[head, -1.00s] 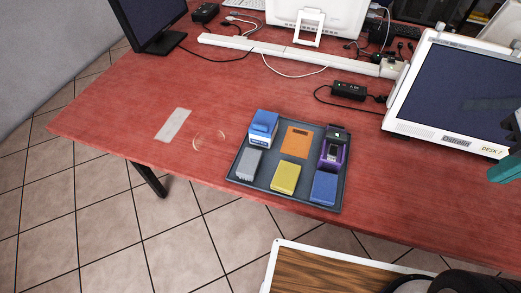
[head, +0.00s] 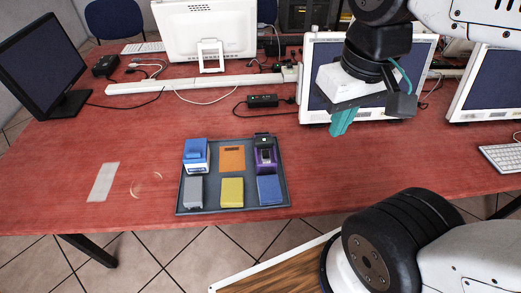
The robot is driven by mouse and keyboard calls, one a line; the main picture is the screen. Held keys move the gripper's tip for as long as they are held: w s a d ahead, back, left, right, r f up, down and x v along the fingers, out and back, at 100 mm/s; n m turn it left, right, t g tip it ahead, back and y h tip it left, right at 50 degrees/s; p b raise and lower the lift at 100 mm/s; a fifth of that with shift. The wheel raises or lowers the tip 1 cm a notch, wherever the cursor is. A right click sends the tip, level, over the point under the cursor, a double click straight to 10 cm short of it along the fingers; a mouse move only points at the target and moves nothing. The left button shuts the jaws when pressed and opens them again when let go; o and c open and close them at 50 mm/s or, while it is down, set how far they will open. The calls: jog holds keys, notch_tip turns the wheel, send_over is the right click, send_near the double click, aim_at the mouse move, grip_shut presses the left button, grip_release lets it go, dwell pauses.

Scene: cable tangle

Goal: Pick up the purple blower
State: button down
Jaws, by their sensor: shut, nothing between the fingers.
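The purple blower (head: 265,155) lies in the back right of a dark grey tray (head: 234,211) on the red table. It is purple with a dark top part and a small light patch. My gripper (head: 341,126), with teal fingers, hangs above the table to the right of the tray and in front of a white monitor. Its fingers are together and hold nothing. It is apart from the blower.
The tray also holds a blue-and-white box (head: 196,156), an orange piece (head: 232,158), and grey (head: 193,191), yellow (head: 232,191) and blue (head: 269,189) blocks. A black adapter (head: 262,101) lies behind it. Monitors and a white power strip (head: 150,86) stand at the back.

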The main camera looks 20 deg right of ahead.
jog(key=c, duration=1.7)
grip_release()
jog(key=o, duration=0.5)
jog(key=shift+w+f, duration=0.1)
jog(key=shift+f, duration=0.15)
jog(key=o, duration=0.8)
jog(key=w+f+g, duration=0.1)
jog(key=w+f, duration=0.1)
jog(key=w+f+g, duration=0.1)
jog(key=shift+w+a+f+g, duration=0.15)
jog(key=shift+a+f+g, duration=0.1)
jog(key=shift+g, duration=0.05)
jog(key=shift+o, duration=0.2)
jog(key=m, duration=0.2)
send_over(264, 141)
jog(key=s, duration=0.6)
jog(key=shift+g, duration=0.4)
notch_tip(264, 141, down, 16)
jog(key=shift+w+d+r, duration=0.1)
jog(key=shift+w+f, duration=0.95)
jog(key=w, duration=0.1)
jog(key=w+m+t, duration=0.1)
jog(key=w+t, duration=0.1)
jog(key=shift+w+a+f, duration=0.15)
jog(key=shift+w+a, duration=0.1)
jog(key=shift+w, duration=0.15)
jog(key=shift+m, duration=0.3)
jog(key=shift+d+f, duration=0.2)
jog(key=shift+f, duration=3.6)
